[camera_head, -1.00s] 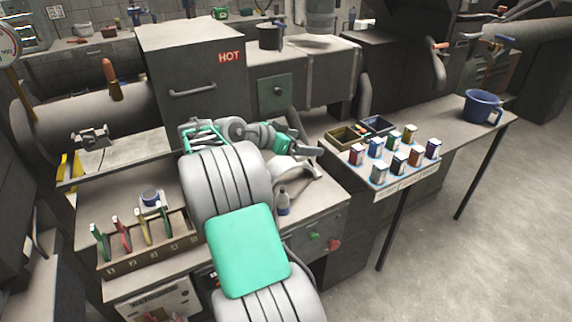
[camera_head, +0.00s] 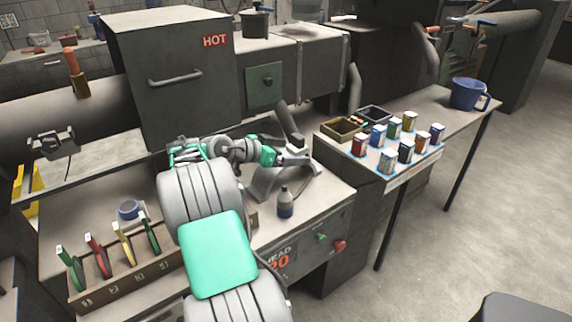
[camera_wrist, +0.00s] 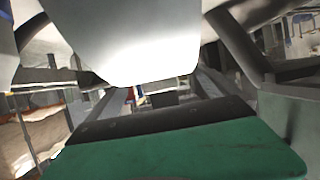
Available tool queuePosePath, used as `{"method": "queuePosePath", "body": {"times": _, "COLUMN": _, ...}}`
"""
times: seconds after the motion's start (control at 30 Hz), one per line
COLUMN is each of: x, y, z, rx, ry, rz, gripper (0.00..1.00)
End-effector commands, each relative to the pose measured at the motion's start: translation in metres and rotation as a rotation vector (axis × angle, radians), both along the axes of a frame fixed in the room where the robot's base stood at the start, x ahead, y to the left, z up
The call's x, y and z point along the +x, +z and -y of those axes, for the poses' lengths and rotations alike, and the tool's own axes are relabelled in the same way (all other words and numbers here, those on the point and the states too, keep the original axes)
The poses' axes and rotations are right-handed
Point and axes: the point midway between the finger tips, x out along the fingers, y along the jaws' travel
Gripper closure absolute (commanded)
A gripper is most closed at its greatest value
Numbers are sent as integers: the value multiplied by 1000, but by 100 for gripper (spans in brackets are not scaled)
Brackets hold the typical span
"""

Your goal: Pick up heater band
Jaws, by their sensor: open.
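My gripper (camera_head: 296,151) is at the end of my arm, over the bench right of the hot box, and is open. Right under and beside it stands a grey curved metal piece (camera_head: 264,186) with a dark cable, which may be the heater band. I cannot tell whether the fingers touch it. In the wrist view a large smooth pale grey surface fills the top centre, close to the camera; I cannot tell what it is. The green part of my gripper (camera_wrist: 180,152) lies below it.
A dark bottle (camera_head: 285,203) stands just in front of the curved piece. The box marked HOT (camera_head: 175,80) rises behind my arm. A rack with coloured tags (camera_head: 118,285) is at left. Several small cans (camera_head: 405,151) and a blue jug (camera_head: 467,95) stand on the right table.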

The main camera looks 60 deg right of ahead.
Motion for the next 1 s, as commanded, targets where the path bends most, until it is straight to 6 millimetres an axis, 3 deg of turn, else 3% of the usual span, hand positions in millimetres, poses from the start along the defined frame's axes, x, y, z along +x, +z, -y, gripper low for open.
{"method": "queuePosePath", "body": {"times": 0.2, "x": -15, "y": -13, "z": 29, "rx": 0, "ry": 0, "rz": -1, "gripper": 2}}
{"method": "queuePosePath", "body": {"times": 0.43, "x": -15, "y": -15, "z": 32, "rx": 0, "ry": 4, "rz": 0, "gripper": 2}}
{"method": "queuePosePath", "body": {"times": 1.0, "x": -14, "y": -15, "z": 31, "rx": 0, "ry": 5, "rz": 0, "gripper": 48}}
